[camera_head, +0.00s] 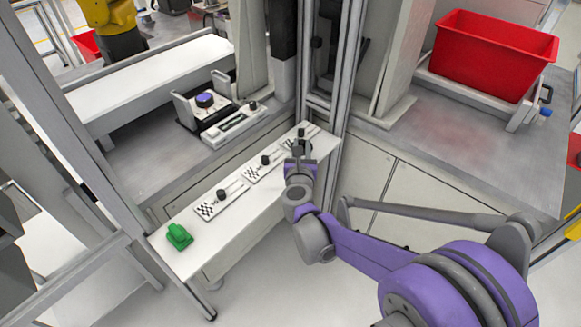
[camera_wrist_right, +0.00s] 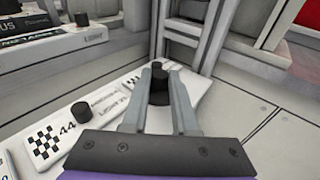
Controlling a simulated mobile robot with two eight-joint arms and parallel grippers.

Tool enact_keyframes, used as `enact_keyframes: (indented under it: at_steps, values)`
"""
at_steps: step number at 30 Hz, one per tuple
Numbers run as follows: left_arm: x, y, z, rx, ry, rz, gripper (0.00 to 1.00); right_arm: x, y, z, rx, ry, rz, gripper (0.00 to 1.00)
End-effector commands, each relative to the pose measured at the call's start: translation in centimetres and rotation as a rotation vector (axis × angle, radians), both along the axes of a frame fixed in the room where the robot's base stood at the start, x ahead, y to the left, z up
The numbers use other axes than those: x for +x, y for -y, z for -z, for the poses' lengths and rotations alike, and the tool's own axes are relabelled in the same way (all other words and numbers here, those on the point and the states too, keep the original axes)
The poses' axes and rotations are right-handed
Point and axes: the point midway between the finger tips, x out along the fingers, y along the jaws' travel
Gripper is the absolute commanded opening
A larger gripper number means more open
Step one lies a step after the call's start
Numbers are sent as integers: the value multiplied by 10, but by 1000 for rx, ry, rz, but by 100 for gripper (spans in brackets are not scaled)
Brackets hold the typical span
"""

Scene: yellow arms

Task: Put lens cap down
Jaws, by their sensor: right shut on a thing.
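My right gripper (camera_head: 298,146) is over the far end of the narrow white bench. In the right wrist view its two grey fingers (camera_wrist_right: 158,72) are closed around a small black cylinder (camera_wrist_right: 159,86), which looks like the lens cap. It is upright between the fingers, at or just above the white bench surface; I cannot tell whether it touches. In the head view the gripper mostly hides that spot. Two similar black knobs stand on checkered white plates nearer the camera, the middle one (camera_head: 265,160) and the near one (camera_head: 221,194). My left gripper is not in view.
The white bench (camera_head: 207,240) has a green object (camera_head: 179,237) at its near end. Behind it a device with a purple knob (camera_head: 205,101) stands on a grey table. Frame posts (camera_head: 345,75) rise close behind the gripper. A red bin (camera_head: 492,55) stands at upper right.

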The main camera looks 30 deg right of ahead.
Motion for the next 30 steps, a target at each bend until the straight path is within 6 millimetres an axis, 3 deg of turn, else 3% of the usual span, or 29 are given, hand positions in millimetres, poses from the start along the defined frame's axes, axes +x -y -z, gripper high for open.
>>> enact_keyframes:
  at_steps: [12, 24, 25, 30]
  values:
    - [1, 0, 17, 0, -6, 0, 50, 1, 0, 48, -1, 0, -1, 0]
    - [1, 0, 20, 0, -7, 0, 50, 0, 0, 54, -1, 0, -1, 0]
    - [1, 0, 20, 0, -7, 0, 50, 0, 0, 54, 0, 0, -1, 29]
    - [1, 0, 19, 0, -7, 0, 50, 0, 0, 53, 0, 0, -1, 57]
